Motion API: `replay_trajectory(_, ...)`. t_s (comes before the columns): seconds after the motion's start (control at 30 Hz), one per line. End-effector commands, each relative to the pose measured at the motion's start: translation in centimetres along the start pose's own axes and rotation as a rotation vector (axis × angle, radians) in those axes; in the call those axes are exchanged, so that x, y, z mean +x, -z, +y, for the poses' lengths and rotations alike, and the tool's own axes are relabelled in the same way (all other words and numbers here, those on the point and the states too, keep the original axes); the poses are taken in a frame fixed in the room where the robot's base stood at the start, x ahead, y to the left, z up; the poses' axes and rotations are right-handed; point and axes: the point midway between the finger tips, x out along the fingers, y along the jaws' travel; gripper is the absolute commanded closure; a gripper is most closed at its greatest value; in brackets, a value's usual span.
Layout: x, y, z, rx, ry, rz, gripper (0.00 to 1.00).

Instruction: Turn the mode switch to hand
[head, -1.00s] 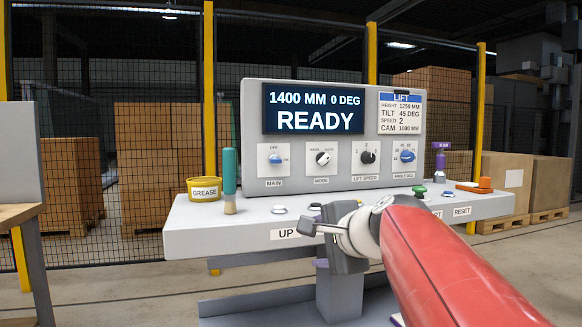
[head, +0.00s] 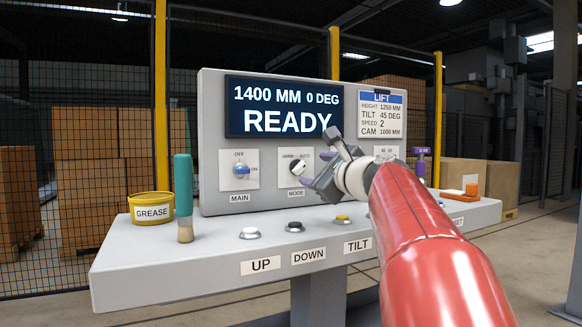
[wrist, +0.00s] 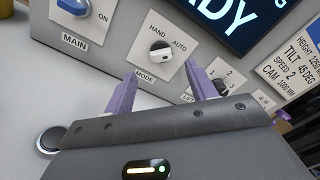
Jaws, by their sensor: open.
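The mode switch (head: 298,167) is a small dark and white rotary knob on a white plate, between the labels HAND and AUTO. In the head view its light pointer appears to lean up and right toward AUTO. In the wrist view the knob (wrist: 161,51) lies just beyond and between the fingertips. My gripper (head: 318,160) is open and empty, in front of the panel and close to the switch. Its purple fingers also show in the wrist view (wrist: 162,74), one on each side of the knob, apparently not touching it.
The main switch (head: 240,170) is to the left of the mode switch. The lift speed knob (wrist: 218,88) is to its right, near the right finger. Push buttons (head: 295,227) line the desk below. A grease tub (head: 152,211) and a brush (head: 183,195) stand at the left.

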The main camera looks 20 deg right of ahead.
Motion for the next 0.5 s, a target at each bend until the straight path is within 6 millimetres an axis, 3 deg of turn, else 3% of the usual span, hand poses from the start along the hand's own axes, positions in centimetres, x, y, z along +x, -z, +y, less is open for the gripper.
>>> replay_trajectory(0.5,6.9,-0.1,-0.1,0.001,-0.002,0.000,0.44)
